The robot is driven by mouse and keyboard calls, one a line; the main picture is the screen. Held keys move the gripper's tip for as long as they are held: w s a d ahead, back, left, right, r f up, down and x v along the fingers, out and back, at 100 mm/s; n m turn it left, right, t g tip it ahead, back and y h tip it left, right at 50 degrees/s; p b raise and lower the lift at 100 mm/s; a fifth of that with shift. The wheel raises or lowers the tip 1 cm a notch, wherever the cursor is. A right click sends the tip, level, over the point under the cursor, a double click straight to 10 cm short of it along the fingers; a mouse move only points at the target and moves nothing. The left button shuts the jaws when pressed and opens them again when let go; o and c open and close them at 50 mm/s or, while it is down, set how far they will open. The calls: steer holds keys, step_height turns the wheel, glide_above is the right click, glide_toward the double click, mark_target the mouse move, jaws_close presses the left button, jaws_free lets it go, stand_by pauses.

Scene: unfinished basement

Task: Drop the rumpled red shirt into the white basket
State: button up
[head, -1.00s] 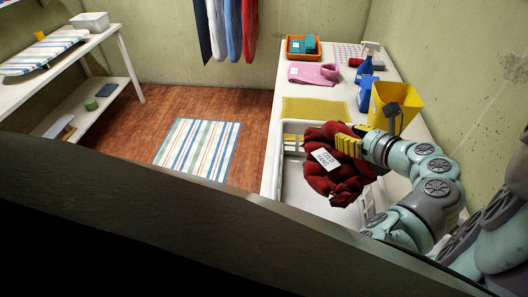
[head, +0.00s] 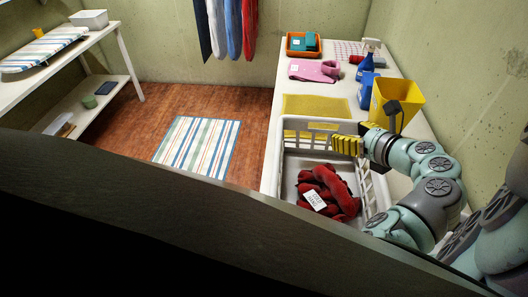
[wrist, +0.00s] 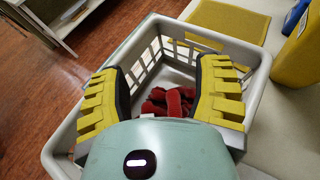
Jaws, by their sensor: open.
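The rumpled red shirt (head: 328,190) lies in a heap on the bottom of the white basket (head: 376,190), with a white tag facing up. The basket has slotted walls and stands on the near part of the white counter. My gripper (head: 346,146) is above the basket, near its far right part, apart from the shirt. In the wrist view my gripper (wrist: 162,98) shows its two yellow fingers spread wide with nothing between them. The shirt (wrist: 168,102) is seen below, inside the basket (wrist: 258,88), partly hidden by my gripper.
A yellow mat (head: 315,107) lies just beyond the basket. A yellow bucket (head: 398,102) and blue bottles (head: 367,70) stand to the right. Pink folded cloth (head: 314,71) and an orange tray (head: 302,54) are farther back. A striped rug (head: 197,148) lies on the floor.

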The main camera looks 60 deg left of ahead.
steer(key=v, duration=1.2)
stand_by(0.3)
